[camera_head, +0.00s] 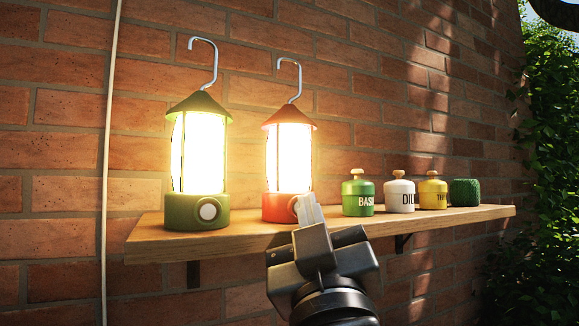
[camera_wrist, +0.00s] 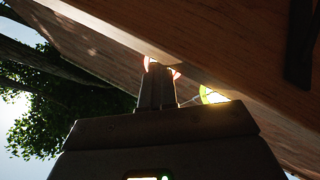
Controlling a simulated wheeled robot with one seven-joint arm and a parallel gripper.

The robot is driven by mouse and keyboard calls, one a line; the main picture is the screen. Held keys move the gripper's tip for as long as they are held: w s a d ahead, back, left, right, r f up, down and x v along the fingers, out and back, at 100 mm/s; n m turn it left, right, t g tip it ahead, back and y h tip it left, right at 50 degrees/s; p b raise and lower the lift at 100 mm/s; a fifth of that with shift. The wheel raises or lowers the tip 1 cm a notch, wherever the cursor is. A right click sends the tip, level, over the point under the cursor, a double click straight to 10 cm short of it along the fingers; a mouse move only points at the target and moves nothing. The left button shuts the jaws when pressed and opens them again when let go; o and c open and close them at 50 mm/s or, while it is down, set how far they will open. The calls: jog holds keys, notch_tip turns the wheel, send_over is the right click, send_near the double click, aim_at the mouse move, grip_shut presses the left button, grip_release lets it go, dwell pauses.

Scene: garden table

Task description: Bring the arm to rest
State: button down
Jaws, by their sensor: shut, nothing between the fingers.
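My gripper (camera_head: 309,208) is shut and empty. In the head view its fingertips are in front of the red lantern (camera_head: 288,170), overlapping the right side of its base by the round knob. I cannot tell whether they touch. In the wrist view the shut fingers (camera_wrist: 157,85) point up past the shelf's edge, with a bit of the red lantern (camera_wrist: 174,71) behind them. The red lantern is lit and stands upright on the wooden shelf (camera_head: 440,220). The green lantern (camera_head: 200,160), also lit and upright, stands to its left; a glowing part (camera_wrist: 212,95) shows in the wrist view.
A brick wall (camera_head: 60,150) backs the shelf. A bracket (camera_head: 402,243) is under it. Ivy (camera_head: 555,160) grows at right.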

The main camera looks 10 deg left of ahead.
jog(key=shift+w+a+f, duration=0.15)
jog(key=shift+w+f, duration=0.1)
jog(key=shift+f, duration=0.4)
jog(key=s+d+p, duration=0.1)
jog(key=s+d, duration=0.2)
jog(key=s, duration=0.2)
jog(key=shift+s+r, duration=0.2)
jog(key=shift+r, duration=0.15)
